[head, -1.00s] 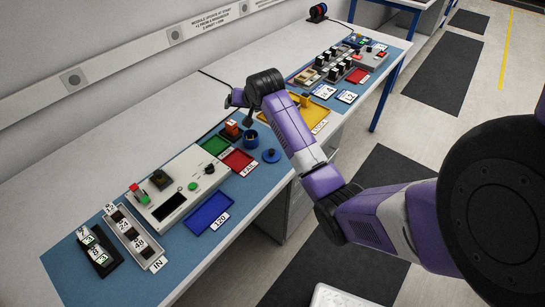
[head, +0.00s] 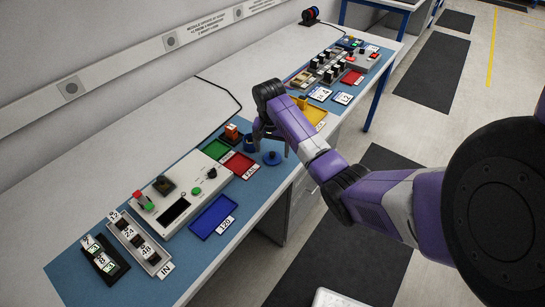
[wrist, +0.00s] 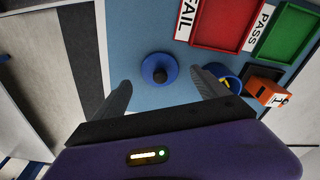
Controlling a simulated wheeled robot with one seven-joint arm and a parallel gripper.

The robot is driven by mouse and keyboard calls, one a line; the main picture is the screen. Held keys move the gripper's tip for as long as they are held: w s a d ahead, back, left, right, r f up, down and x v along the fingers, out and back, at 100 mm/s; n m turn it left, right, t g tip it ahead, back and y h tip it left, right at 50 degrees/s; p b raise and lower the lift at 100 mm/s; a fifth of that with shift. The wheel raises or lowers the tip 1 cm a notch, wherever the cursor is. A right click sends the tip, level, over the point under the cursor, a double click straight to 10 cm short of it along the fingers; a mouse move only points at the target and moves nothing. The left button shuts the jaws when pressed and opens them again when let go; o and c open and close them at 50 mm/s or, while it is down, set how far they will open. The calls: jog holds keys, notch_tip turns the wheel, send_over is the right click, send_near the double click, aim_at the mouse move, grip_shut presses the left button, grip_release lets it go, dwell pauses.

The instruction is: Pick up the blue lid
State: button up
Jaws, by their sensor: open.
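The blue lid (head: 272,158) is a round disc with a dark knob, lying on the blue mat near the front edge of the bench. In the wrist view the lid (wrist: 171,69) lies ahead of and between the fingers, apart from both. My gripper (head: 271,143) points down above the bench, open and empty; its two fingers also show in the wrist view (wrist: 160,92). A blue round container (wrist: 229,78) with a yellowish inside stands close to the lid, partly hidden by the right finger in the wrist view.
A red FAIL tray (head: 239,165) and a green PASS tray (head: 215,149) are left of the lid. An orange block (head: 231,132) stands behind the container. A blue tray (head: 212,216) and a grey control box (head: 168,213) are farther left. The bench front edge is close to the lid.

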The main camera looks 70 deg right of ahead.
aim_at(272, 156)
jog(key=shift+d+f, duration=0.1)
jog(key=shift+f, duration=1.25)
jog(key=c, duration=1.4)
jog(key=shift+r, duration=0.1)
